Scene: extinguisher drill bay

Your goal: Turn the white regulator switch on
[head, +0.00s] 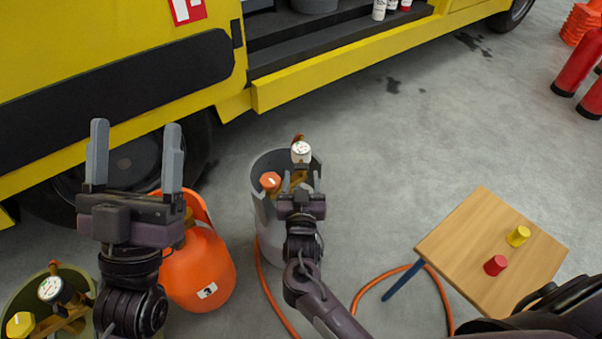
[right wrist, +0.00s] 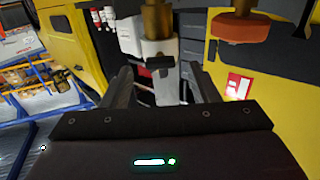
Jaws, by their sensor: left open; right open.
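A grey cylinder (head: 268,220) stands in the middle of the head view. On its top are a white-rimmed round gauge (head: 301,152), brass fittings and an orange-red knob (head: 270,181). My right gripper (head: 301,186) is open at the cylinder's top, just in front of the gauge. In the right wrist view a white fitting (right wrist: 148,48) with brass above it lies between or just beyond the open fingers; contact cannot be told. The orange-red knob (right wrist: 240,28) is right of them. My left gripper (head: 135,130) is open and empty, fingers up. The switch's setting cannot be read.
An orange cylinder (head: 200,270) stands below the left gripper, beside an olive one with a gauge (head: 50,289) and yellow knob (head: 19,324). A wooden table (head: 470,240) holds red and yellow caps at right. A yellow truck (head: 330,75) fills the back. An orange hose (head: 265,285) lies on the floor.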

